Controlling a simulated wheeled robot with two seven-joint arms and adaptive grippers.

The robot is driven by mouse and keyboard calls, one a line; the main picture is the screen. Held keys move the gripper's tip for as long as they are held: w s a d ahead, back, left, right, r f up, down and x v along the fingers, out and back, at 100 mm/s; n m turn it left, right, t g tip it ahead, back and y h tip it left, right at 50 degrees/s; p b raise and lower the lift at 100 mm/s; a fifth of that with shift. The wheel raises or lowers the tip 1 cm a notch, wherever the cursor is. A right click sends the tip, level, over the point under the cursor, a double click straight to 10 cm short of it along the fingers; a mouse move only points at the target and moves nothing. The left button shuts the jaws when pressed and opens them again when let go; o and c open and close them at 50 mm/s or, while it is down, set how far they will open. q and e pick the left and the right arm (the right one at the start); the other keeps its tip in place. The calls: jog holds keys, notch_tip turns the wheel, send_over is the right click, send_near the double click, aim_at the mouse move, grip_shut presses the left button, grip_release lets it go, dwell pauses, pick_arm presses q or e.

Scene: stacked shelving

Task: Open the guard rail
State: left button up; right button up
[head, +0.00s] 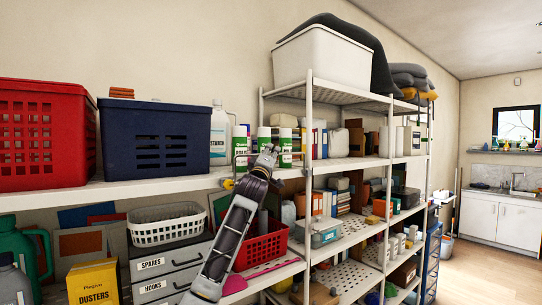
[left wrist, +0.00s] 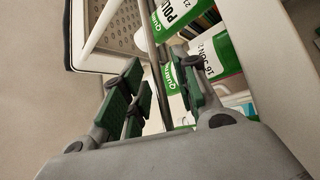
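The guard rail is a thin metal bar (left wrist: 151,45) in the left wrist view. It runs down between the green-padded fingers of my left gripper (left wrist: 162,95). The fingers stand apart with a gap around the bar, and I see no clear grip on it. In the head view my left gripper (head: 268,152) is raised at the front edge of the upper shelf, in front of the green-and-white cans. There the rail (head: 236,157) shows only as a thin line left of the gripper; much of it is hidden. My right gripper is out of view.
Green-and-white cans (head: 285,147) stand close behind the gripper. A white jug (head: 219,132) and a blue basket (head: 155,138) are to the left on the same shelf. A red basket (head: 263,248) sits below, behind my arm. Open floor (head: 485,268) lies at the right.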

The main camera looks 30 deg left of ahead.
pick_arm(q)
jog(key=shift+c, duration=0.9)
grip_shut()
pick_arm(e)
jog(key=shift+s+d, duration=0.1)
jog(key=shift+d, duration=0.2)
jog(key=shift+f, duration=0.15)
